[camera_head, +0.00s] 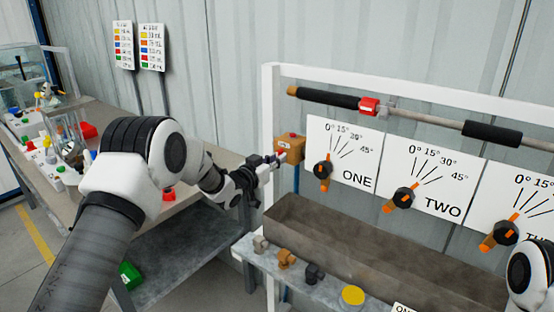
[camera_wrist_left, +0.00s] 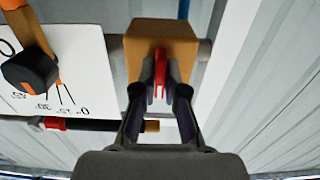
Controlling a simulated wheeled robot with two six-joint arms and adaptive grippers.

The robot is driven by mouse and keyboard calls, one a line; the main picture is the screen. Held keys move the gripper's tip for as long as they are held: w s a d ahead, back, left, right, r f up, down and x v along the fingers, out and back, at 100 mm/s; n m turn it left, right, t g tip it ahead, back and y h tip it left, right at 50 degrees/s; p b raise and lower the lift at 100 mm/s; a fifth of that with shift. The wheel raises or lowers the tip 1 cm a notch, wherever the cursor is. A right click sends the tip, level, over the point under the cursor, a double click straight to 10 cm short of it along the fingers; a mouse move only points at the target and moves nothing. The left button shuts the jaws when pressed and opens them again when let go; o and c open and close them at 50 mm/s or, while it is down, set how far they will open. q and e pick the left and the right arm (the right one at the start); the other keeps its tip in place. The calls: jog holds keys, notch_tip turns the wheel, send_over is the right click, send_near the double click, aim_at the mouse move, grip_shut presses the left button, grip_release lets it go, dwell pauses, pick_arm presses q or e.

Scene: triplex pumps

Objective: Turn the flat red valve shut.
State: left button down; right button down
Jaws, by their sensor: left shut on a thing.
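The flat red valve (camera_wrist_left: 159,72) stands out from the front of an orange-brown box (camera_wrist_left: 160,45). In the wrist view it is a thin upright red piece between my fingertips. My left gripper (camera_wrist_left: 160,85) is shut on it, a finger on each side. In the head view the box (camera_head: 290,148) is on the left post of the white frame, and my left gripper (camera_head: 277,160) reaches its face from the left. The valve is mostly hidden there by the fingers. My right gripper is not in view; only part of my right arm shows at lower right.
Panels ONE (camera_head: 357,175), TWO (camera_head: 443,203) and a third carry orange-handled dials to the right. A pipe with a red fitting (camera_head: 369,106) runs above. A trough (camera_head: 360,245) and a shelf with small knobs lie below. A cluttered bench stands left.

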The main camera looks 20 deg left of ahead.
pick_arm(q)
jog(key=c, duration=1.2)
grip_release()
jog(key=shift+c, duration=0.2)
jog(key=v, duration=1.2)
